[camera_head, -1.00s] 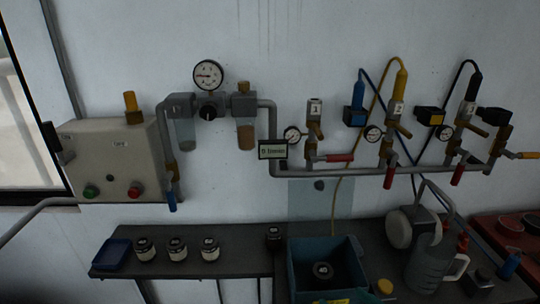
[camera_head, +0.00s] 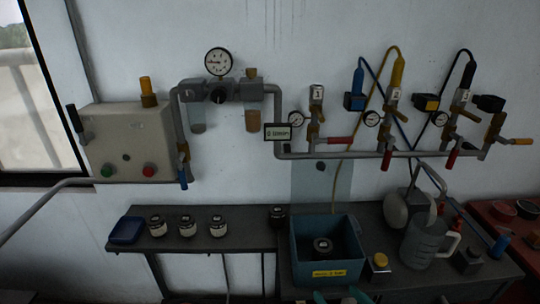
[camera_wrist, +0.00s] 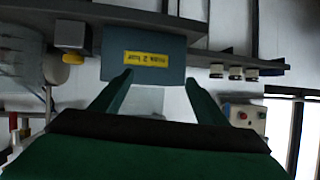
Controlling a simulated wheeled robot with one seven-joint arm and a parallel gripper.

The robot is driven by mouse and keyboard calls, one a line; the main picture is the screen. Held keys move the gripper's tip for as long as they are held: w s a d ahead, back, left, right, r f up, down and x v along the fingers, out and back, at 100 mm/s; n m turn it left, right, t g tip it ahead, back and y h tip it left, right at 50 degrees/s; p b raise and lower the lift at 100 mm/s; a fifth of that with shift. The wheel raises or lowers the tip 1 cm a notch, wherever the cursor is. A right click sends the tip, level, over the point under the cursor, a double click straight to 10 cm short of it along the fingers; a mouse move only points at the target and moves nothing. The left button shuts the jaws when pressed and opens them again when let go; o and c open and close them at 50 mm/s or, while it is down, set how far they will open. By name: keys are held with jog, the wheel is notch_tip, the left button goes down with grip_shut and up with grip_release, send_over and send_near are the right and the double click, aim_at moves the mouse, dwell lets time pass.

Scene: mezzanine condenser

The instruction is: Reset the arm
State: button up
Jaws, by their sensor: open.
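My gripper (camera_wrist: 155,88) is open and empty in the wrist view, its two green fingers spread apart. Beyond the fingertips is the front of a blue bin (camera_wrist: 113,62) with a yellow label, seen upside down. A small part of my gripper (camera_head: 340,298) shows at the bottom edge, below the bin. The rest of my arm is out of the head view.
Three small jars (camera_head: 187,226) and a blue tray (camera_head: 127,230) stand on the shelf at left. A grey jug (camera_head: 417,245) and a yellow-topped block (camera_head: 379,264) are right of the bin. Gauges, valves and a control box (camera_head: 128,140) line the wall.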

jog(key=s+a+f+m+t+h, duration=0.1)
jog(key=s+a+f+m+h, duration=0.1)
jog(key=s+a+f, duration=0.45)
jog(key=s+a+f+m+h, duration=0.2)
jog(key=s+a+f+m, duration=0.1)
jog(key=f, duration=0.6)
jog(key=s+a+r+n+t, duration=0.1)
jog(key=s+a, duration=0.2)
jog(key=s, duration=0.6)
jog(key=s+a+r+n+t+y, duration=0.1)
jog(key=s+a, duration=0.3)
jog(key=s, duration=0.6)
jog(key=shift+s+r+n, duration=0.25)
jog(key=shift+r+n, duration=0.35)
jog(key=shift+n, duration=0.1)
jog(key=shift+a, duration=0.1)
